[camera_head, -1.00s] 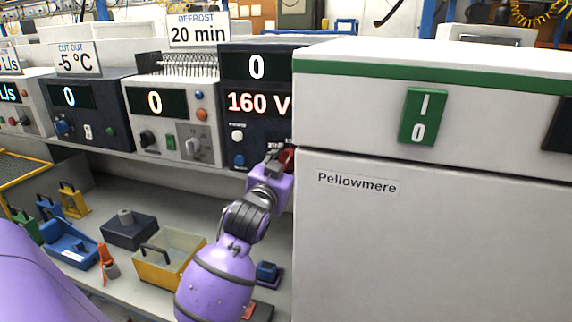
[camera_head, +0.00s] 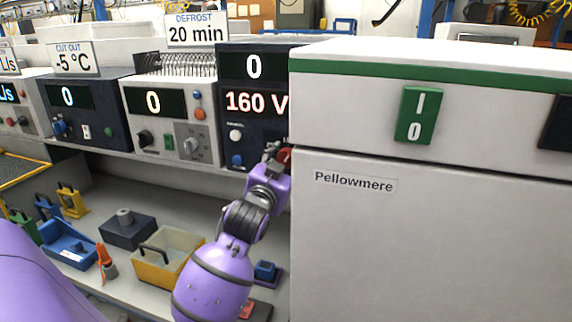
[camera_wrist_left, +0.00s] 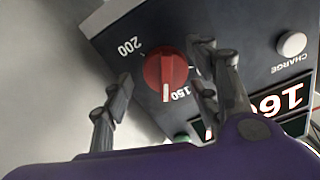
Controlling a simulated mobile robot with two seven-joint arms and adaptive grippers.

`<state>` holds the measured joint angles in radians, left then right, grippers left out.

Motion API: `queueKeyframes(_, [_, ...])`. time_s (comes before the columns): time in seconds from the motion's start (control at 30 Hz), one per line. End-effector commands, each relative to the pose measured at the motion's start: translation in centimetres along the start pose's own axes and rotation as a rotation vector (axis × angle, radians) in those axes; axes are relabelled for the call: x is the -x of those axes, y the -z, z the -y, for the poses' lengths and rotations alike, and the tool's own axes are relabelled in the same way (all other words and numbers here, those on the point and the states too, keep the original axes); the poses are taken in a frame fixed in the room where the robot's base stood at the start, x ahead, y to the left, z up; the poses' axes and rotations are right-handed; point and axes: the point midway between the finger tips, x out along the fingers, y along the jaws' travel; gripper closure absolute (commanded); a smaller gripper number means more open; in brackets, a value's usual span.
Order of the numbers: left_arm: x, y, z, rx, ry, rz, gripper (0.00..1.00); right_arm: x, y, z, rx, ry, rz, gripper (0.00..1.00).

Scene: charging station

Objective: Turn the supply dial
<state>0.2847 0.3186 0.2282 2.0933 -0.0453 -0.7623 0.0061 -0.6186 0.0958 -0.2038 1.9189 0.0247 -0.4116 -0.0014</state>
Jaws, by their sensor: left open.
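The red supply dial (camera_wrist_left: 167,74) is on a dark panel in the left wrist view, with a white pointer line near the 150 mark and a 200 mark on its other side. It shows only partly in the head view (camera_head: 285,156), behind my gripper. My left gripper (camera_wrist_left: 163,88) is open, with one finger on each side of the dial; I cannot tell whether either finger touches it. In the head view, my left gripper (camera_head: 274,152) is at the lower right of the dark supply unit (camera_head: 231,108). The unit's display (camera_head: 256,102) reads 160 V. My right gripper is out of view.
A large white cabinet (camera_head: 430,240) stands close to the right of the gripper, with a green switch (camera_head: 419,115) on it. A white button (camera_wrist_left: 291,44) is on the dial's panel. A yellow bin (camera_head: 158,272) and a dark box (camera_head: 127,230) are on the lower shelf.

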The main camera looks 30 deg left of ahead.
Motion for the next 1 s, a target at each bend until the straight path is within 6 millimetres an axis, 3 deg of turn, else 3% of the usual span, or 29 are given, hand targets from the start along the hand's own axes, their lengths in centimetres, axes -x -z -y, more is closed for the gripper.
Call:
queueKeyframes(0.27, [1.6,0.0,0.1,-0.001,0.001,0.0,0.46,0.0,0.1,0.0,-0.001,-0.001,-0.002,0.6])
queueKeyframes(0.7, [10.3,0.0,0.0,-0.001,0.0,0.0,0.46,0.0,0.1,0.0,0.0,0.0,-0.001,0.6])
queueKeyframes(1.0, [12.1,0.1,-0.1,0.0,0.0,0.0,0.46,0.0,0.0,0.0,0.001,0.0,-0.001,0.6])
